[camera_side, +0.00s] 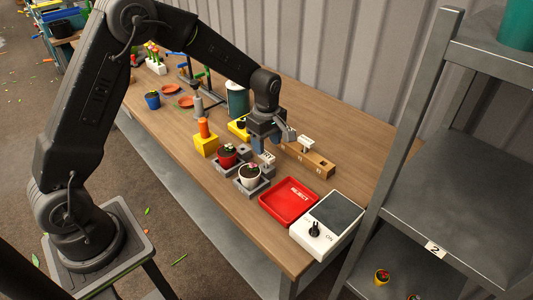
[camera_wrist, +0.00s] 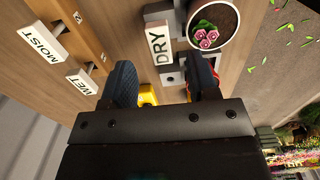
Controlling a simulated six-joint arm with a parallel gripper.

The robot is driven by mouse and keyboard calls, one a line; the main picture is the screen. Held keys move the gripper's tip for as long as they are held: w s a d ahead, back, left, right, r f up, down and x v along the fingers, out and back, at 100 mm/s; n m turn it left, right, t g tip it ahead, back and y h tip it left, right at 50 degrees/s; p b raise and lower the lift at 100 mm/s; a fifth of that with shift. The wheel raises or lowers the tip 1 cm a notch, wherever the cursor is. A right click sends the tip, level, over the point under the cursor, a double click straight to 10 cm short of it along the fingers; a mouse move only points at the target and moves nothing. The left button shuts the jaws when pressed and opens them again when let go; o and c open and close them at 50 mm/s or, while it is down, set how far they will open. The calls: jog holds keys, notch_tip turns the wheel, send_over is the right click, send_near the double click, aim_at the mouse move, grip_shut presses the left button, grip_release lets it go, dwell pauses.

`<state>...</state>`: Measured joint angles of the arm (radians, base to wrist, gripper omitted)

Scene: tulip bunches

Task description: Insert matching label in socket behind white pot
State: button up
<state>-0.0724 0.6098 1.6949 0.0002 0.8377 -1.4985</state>
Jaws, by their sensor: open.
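The white pot (camera_side: 250,177) with pink tulips stands on a grey base; its rim (camera_wrist: 238,28) shows in the wrist view. A white DRY label (camera_wrist: 158,42) stands upright behind it, seemingly in the grey socket (camera_wrist: 172,76); the label also shows in the side view (camera_side: 267,158). The MOIST label (camera_wrist: 42,42) and the WET label (camera_wrist: 84,80) stand in the wooden rack (camera_side: 318,163). My gripper (camera_wrist: 165,82) is open and empty, fingers apart, above the bases; in the side view (camera_side: 268,144) it is just behind the DRY label.
The red pot (camera_side: 227,157) stands on a neighbouring base. A yellow block with an orange top (camera_side: 206,143) is to its left. A red reject tray (camera_side: 287,201) and a white device with a knob (camera_side: 327,226) lie at the front right. The table's front left is clear.

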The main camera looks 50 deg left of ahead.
aim_at(266, 154)
notch_tip(266, 154, up, 8)
jog(key=shift+r, duration=0.2)
dwell(0.3)
jog(key=s+d+r+m+t, duration=0.1)
jog(key=s+r+m+t, duration=0.1)
jog(key=s+r+m, duration=0.4)
jog(key=s+d+r+m+t, duration=0.1)
jog(key=s+r+m, duration=0.1)
jog(key=s+m, duration=0.4)
jog(key=s+d+r+m+t, duration=0.1)
jog(key=s+m, duration=0.5)
jog(key=s, duration=0.8)
jog(key=shift+d+r+t, duration=0.2)
jog(key=shift+r+t, duration=0.6)
jog(key=shift+r, duration=0.05)
